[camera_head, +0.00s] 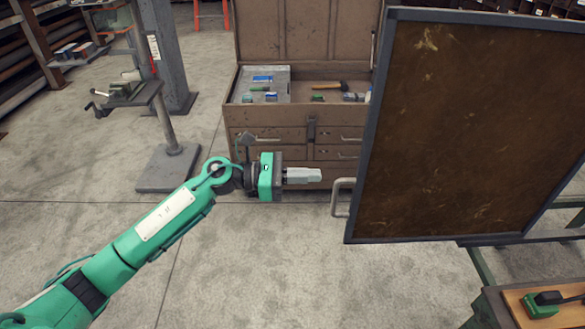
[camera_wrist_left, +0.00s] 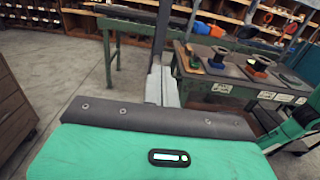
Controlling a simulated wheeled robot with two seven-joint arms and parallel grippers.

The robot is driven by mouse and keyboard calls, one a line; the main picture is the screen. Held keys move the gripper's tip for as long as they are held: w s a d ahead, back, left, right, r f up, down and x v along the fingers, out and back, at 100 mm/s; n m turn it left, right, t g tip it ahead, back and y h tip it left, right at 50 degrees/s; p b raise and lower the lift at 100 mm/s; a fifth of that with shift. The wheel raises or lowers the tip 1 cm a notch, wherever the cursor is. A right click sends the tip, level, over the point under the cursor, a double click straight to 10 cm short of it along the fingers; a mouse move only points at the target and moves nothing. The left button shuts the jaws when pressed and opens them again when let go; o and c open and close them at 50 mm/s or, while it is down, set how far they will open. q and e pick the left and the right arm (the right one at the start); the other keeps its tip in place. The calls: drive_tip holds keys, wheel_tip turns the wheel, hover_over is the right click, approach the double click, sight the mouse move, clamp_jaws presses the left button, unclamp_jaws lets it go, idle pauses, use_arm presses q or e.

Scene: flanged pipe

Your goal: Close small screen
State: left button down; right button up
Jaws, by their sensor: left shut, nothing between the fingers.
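The small screen (camera_head: 470,125) is a brown, scuffed panel in a dark grey frame. It stands upright at the right in the head view, angled to the camera. A pale metal handle (camera_head: 341,197) sticks out from its lower left edge. My left gripper (camera_head: 318,175) is shut and empty, its fingertips just left of the handle and apart from it in the picture. In the left wrist view the shut fingers (camera_wrist_left: 161,86) point toward a thin dark upright strip, which may be the screen seen edge-on. My right gripper does not show.
An open brown tool chest (camera_head: 285,120) with drawers stands behind the gripper. A grey pedestal stand (camera_head: 168,165) is at the left. A workbench (camera_wrist_left: 235,90) with spools shows in the wrist view. The concrete floor (camera_head: 265,270) in front is clear.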

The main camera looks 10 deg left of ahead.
sight(357, 175)
use_arm(q)
drive_tip(key=p+x, duration=0.2)
drive_tip(key=x, duration=0.4)
drive_tip(key=shift+w+d+r+p, duration=0.1)
drive_tip(key=shift+d+r+p, duration=0.05)
drive_tip(key=shift+p, duration=0.2)
drive_tip(key=shift+w+d, duration=0.15)
drive_tip(key=shift+d, duration=0.55)
drive_tip(key=shift+f, duration=0.25)
